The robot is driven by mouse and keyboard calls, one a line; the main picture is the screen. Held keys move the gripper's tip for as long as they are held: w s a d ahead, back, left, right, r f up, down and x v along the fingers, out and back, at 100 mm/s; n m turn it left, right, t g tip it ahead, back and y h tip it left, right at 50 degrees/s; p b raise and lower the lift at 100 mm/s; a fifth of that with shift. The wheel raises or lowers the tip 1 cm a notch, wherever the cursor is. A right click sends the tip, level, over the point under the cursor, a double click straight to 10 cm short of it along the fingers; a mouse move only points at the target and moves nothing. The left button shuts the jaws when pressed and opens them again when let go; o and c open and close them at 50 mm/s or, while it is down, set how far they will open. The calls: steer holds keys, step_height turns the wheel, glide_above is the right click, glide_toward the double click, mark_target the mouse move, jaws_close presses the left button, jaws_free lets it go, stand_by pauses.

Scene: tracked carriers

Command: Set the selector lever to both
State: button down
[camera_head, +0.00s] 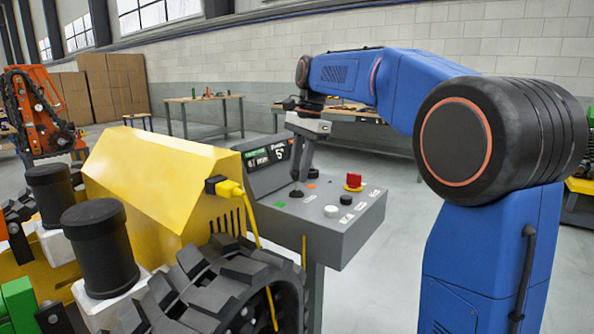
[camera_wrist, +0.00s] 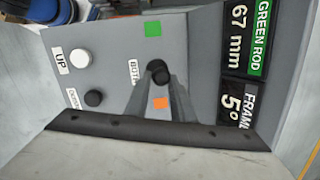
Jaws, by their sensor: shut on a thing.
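The grey control console (camera_head: 330,236) stands at the middle of the head view. Its selector lever has a black knob (camera_wrist: 158,71), seen between the orange square (camera_wrist: 160,104) and the green square (camera_wrist: 152,29), beside the partly covered BOTH label (camera_wrist: 133,73). My gripper (camera_head: 298,188) reaches down to the console top. Its fingers (camera_wrist: 162,88) are shut on the lever knob in the wrist view. The lever's base is hidden by the knob and fingers, so its exact angle is hard to tell.
A white button (camera_wrist: 79,59) labelled UP and a black button (camera_wrist: 93,98) sit beside the lever. A red button (camera_head: 354,179) is at the console's right. The display (camera_wrist: 245,60) reads GREEN ROD 67 mm and 5°. A yellow tracked carrier (camera_head: 150,185) stands close on the left.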

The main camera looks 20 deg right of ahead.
steer(key=shift+w+d+f, duration=0.1)
steer(key=shift+w, duration=0.1)
stand_by(0.3)
steer(key=c, duration=1.6)
jaws_free()
steer(key=shift+w, duration=0.1)
steer(key=shift+o, duration=0.2)
step_height(320, 180, up, 17)
steer(key=d, duration=0.2)
steer(key=shift+s+d, duration=0.35)
steer(key=shift+s, duration=0.1)
steer(key=shift+s, duration=0.1)
steer(key=s+f+n+t+h, duration=0.1)
steer(key=s+f+n+t, duration=0.3)
steer(key=s+f+n, duration=0.9)
steer(key=s+f, duration=2.2)
steer(key=f, duration=0.3)
steer(key=shift+d+f+n+h, duration=0.3)
steer(key=shift+d+f+h, duration=0.05)
steer(key=shift+h, duration=0.05)
